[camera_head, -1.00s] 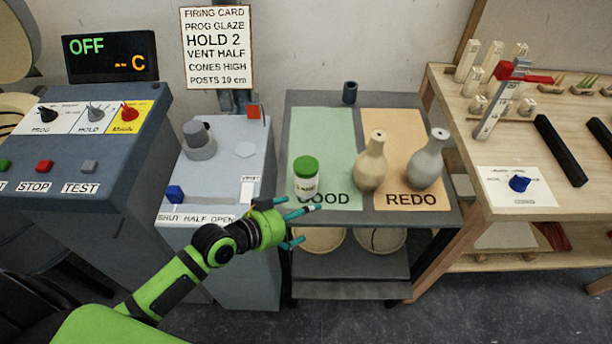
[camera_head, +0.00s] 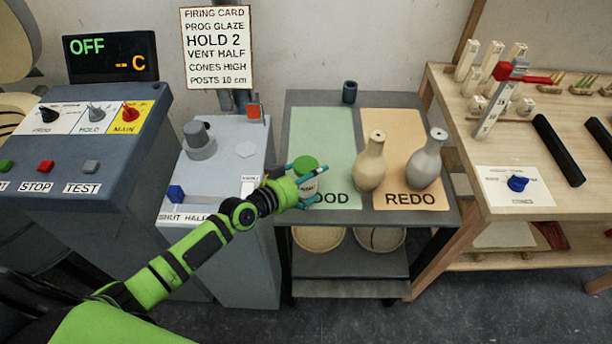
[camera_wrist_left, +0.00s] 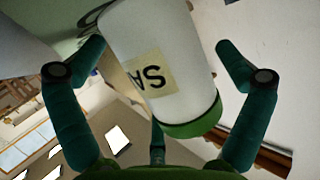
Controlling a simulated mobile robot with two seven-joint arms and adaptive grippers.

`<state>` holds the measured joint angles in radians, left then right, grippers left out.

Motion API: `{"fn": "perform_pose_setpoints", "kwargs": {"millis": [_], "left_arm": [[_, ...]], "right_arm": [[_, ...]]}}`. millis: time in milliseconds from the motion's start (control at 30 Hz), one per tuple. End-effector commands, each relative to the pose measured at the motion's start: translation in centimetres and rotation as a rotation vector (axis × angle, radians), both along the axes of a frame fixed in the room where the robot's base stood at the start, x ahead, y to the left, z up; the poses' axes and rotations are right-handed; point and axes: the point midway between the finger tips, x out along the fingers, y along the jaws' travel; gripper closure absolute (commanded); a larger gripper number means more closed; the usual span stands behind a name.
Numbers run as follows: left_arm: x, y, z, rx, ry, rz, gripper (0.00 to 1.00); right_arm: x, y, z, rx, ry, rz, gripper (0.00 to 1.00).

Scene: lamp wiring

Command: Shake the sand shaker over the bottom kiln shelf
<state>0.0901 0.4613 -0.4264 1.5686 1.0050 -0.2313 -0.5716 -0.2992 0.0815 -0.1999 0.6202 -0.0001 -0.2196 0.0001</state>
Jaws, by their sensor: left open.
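The sand shaker (camera_head: 306,167), a white jar with a green lid, stands on the green mat marked GOOD at its left front. In the left wrist view the shaker (camera_wrist_left: 160,55) with part of its label fills the middle, between the fingers. My left gripper (camera_head: 308,189) is open around the shaker, with gaps between the fingers and its sides. The gripper hides much of the shaker's body in the head view. The lower shelves of the cart show below, but no kiln shelf can be made out for certain. My right gripper is not in view.
A dark small cup (camera_head: 349,92) is at the cart's back. Bowls sit on the shelf below. A grey vent box (camera_head: 222,185) stands left of the cart.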

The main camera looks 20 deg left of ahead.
Motion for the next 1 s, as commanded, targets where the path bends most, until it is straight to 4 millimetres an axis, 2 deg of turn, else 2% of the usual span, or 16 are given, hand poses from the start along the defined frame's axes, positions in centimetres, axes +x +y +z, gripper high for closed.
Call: {"fn": "perform_pose_setpoints", "kwargs": {"millis": [167, 200, 267, 300, 333, 767, 867, 1000], "left_arm": [[0.0, 0.0, 0.0, 0.0, 0.0, 0.0, 0.0], [0.0, 0.0, 0.0, 0.0, 0.0, 0.0, 0.16], [0.0, 0.0, 0.0, 0.0, 0.0, 0.0, 0.4], [0.0, 0.0, 0.0, 0.0, 0.0, 0.0, 0.56], [0.0, 0.0, 0.0, 0.0, 0.0, 0.0, 0.6], [0.0, 0.0, 0.6, -0.003, -0.001, 0.001, 0.6], [0.0, 0.0, 1.6, -0.002, -0.004, 0.0, 0.6], [0.0, 0.0, 4.0, -0.003, -0.007, 0.0, 0.6]], "right_arm": [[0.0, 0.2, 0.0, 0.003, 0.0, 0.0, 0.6], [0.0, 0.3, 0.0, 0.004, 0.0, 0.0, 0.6], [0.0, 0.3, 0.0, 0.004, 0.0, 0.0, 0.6], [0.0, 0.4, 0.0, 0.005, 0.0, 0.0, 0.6], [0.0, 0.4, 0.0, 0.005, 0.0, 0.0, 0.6], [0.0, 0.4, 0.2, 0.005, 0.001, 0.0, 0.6], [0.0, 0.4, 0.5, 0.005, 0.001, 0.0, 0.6], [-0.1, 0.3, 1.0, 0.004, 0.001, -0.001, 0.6]]}}
